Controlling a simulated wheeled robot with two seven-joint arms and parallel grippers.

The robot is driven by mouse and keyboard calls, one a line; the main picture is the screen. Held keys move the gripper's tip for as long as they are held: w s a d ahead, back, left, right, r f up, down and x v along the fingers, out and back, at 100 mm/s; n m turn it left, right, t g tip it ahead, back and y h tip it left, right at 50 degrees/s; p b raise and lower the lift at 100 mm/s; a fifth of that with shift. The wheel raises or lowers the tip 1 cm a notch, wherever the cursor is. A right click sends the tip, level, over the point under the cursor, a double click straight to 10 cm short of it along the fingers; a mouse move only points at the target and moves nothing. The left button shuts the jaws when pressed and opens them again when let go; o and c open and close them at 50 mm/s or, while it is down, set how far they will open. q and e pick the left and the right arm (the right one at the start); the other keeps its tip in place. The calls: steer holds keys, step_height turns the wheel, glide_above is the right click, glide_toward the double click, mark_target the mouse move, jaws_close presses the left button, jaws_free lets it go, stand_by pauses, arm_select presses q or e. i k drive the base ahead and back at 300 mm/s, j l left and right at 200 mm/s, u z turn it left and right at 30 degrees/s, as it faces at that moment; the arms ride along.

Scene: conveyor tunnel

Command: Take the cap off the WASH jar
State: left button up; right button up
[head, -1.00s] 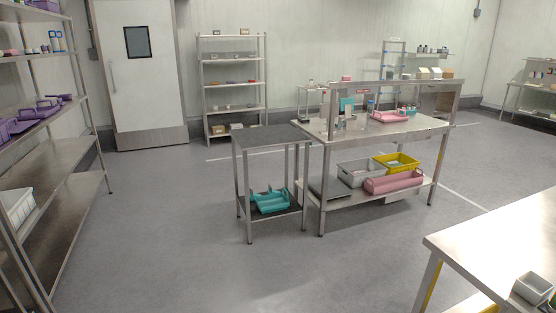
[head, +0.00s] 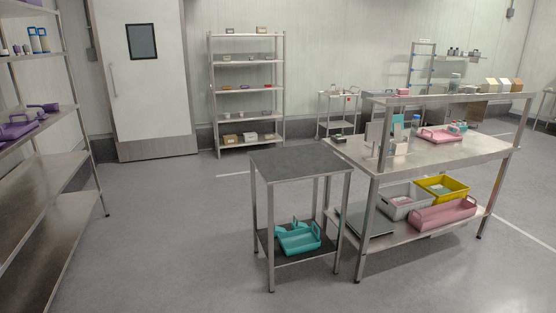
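I cannot make out a jar marked WASH or its cap from here. Small bottles and containers stand on the steel workbench (head: 470,150) at the right, among them a blue-capped bottle (head: 415,123), too small to read. Neither of my grippers is in the head view.
A small dark-topped table (head: 298,162) with teal trays (head: 298,238) below adjoins the workbench. Grey (head: 405,207) and yellow (head: 441,190) crates and a pink tray (head: 443,215) sit on its lower shelf. A shelf rack (head: 60,160) stands at left. The left-centre floor is clear.

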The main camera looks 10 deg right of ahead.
mark_target(415, 123)
steer(key=i+l+z, duration=0.2)
steer(key=i+z, duration=0.25)
steer(key=i, duration=0.2)
steer(key=i+z, duration=0.45)
steer(key=i, duration=0.2)
steer(key=i+j+z, duration=0.25)
steer(key=i+z, duration=0.2)
steer(key=i, duration=0.15)
